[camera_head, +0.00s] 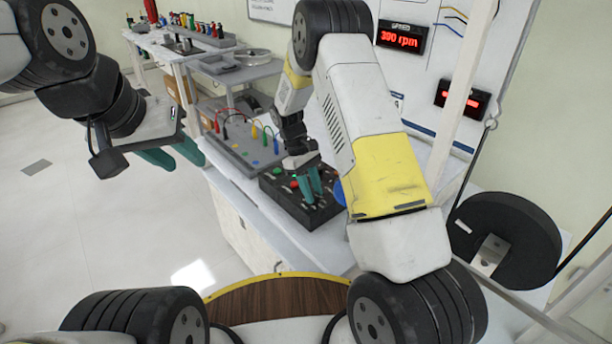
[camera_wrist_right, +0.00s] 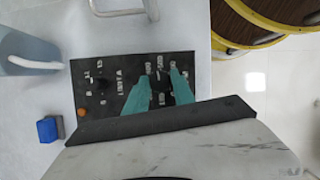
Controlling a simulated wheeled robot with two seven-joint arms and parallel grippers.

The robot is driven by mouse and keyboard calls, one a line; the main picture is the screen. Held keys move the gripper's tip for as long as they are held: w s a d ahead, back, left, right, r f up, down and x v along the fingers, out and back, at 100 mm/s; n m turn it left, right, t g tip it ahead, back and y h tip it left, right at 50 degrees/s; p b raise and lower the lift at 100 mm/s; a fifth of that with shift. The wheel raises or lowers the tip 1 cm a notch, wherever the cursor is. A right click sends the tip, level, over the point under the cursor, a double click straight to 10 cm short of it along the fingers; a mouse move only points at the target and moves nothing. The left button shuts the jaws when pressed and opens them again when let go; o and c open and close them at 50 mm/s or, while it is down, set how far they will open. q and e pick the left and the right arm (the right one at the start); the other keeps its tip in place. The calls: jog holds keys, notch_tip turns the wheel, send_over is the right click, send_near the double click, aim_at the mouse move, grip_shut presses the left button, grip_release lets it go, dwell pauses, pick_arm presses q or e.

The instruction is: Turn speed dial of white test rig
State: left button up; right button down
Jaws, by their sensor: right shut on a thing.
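The white test rig (camera_head: 345,262) carries a black control box (camera_head: 270,188) with red and green buttons; the box's labelled top also shows in the right wrist view (camera_wrist_right: 97,90). My right gripper (camera_head: 310,181) reaches down onto the box. Its teal fingers (camera_wrist_right: 160,84) are shut on the speed dial, which is mostly hidden between them. I cannot read the dial's setting. The speed display (camera_head: 401,37) on the upright panel reads about 300 rpm in red. My left gripper (camera_head: 170,155) hangs empty at the left, its teal fingers apart, away from the rig.
A grey board (camera_head: 250,146) with coloured plugs and wires lies behind the box. A second red display (camera_head: 462,98) is on the panel. A black wheel (camera_head: 505,240) is at the right. A blue block (camera_wrist_right: 48,129) lies beside the box. The floor at left is clear.

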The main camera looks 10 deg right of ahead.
jog(key=shift+w+m+y, duration=0.1)
jog(key=shift+m+y, duration=0.2)
jog(key=shift+m, duration=0.5)
jog(key=c, duration=1.1)
grip_release()
jog(key=v, duration=0.7)
jog(key=shift+w+r, duration=0.2)
jog(key=shift+r, duration=0.15)
